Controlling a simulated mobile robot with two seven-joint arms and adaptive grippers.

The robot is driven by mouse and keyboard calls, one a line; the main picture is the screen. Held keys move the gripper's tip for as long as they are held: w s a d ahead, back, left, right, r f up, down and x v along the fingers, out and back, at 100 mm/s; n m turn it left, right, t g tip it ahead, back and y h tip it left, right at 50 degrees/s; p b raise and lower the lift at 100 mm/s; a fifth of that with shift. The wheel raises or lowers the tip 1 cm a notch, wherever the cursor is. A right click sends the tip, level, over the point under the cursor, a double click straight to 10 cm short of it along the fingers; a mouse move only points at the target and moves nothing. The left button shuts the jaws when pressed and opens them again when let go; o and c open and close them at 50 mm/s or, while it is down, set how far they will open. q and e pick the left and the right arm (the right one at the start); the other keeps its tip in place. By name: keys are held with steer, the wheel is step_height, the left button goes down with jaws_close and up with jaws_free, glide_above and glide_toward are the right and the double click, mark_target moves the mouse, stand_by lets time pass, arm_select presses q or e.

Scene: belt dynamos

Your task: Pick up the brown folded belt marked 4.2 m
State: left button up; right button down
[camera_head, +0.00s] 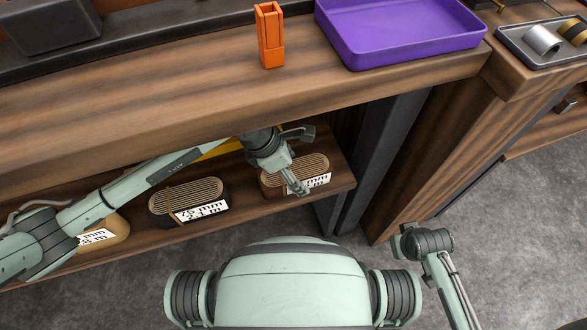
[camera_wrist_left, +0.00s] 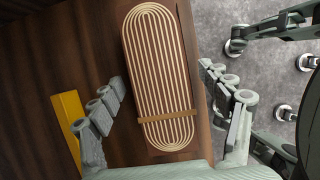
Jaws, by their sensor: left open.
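A brown folded belt (camera_head: 316,163) with pale ridges lies on the lower shelf at its right end. Its white label (camera_head: 318,180) is partly covered by my left gripper, and the marking is not fully readable. My left gripper (camera_head: 304,161) is open, at the belt's left part in the head view. In the left wrist view the belt (camera_wrist_left: 158,60) shows as a long oval with a tan strap across it, lying between the two spread fingers (camera_wrist_left: 160,75). I cannot tell whether the fingers touch it. My right gripper is not in view.
A dark ridged belt (camera_head: 186,196) and a tan belt (camera_head: 112,228) lie further left on the shelf (camera_head: 240,203). The tabletop (camera_head: 190,75) overhangs it, carrying an orange holder (camera_head: 270,35) and a purple tray (camera_head: 400,30). A dark table leg (camera_head: 385,140) stands to the right.

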arm_select(q)
steer(key=shift+f+b, duration=0.25)
steer(key=shift+b, duration=0.05)
stand_by(0.5)
steer(key=c, duration=1.7)
steer(key=shift+r, duration=0.1)
steer(key=shift+c, duration=0.4)
steer(key=shift+r, duration=0.1)
